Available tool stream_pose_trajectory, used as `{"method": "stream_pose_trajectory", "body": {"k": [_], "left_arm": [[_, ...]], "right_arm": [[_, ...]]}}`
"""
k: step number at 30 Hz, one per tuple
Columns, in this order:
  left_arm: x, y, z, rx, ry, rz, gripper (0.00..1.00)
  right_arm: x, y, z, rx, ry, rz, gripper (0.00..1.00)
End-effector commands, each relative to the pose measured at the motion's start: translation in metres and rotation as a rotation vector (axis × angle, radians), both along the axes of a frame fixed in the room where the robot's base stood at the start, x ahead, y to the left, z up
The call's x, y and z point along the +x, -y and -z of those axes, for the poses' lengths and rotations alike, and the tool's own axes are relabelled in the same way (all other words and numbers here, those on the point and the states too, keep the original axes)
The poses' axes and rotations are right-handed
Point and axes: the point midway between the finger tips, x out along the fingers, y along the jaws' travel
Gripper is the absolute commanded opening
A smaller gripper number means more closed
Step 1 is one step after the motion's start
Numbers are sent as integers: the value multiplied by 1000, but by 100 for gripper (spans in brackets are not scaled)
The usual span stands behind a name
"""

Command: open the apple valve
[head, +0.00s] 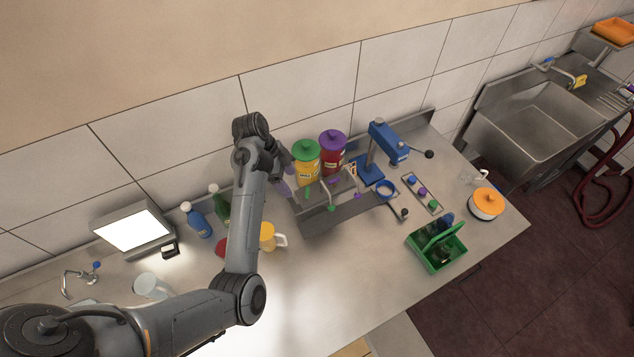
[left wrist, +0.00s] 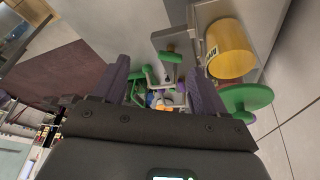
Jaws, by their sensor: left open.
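A yellow canister (head: 307,173) with a green lid (head: 306,149) stands at the back of the counter; its label is too small to read. Green valve parts (head: 308,191) show at its front. In the left wrist view the canister (left wrist: 231,48) lies at the upper right, and a green valve handle (left wrist: 171,58) shows ahead, between the finger lines. My left gripper (head: 284,187) is beside the canister, on its left, partly hidden by my arm. Its purple fingers (left wrist: 160,80) are apart and empty; I cannot tell whether either touches the valve. My right gripper is out of view.
A dark red canister (head: 331,163) with a purple lid stands close right of the yellow one. A blue press (head: 383,142) stands further right. A yellow mug (head: 267,237) is near my forearm. A green crate (head: 436,254) holds bottles. The front middle counter is clear.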

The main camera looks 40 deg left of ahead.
Motion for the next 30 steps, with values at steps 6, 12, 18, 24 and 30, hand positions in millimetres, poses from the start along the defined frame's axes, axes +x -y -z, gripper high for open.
{"method": "stream_pose_trajectory", "body": {"k": [6,12,18,24,30], "left_arm": [[18,-4,-27,2,53,-12,72],[22,1,-9,2,54,-11,72],[27,10,17,3,54,-11,72],[34,20,38,0,51,-11,72],[39,27,58,2,53,-12,72]], "right_arm": [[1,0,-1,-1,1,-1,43],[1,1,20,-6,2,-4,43],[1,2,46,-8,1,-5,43],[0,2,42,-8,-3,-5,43],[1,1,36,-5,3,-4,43]]}}
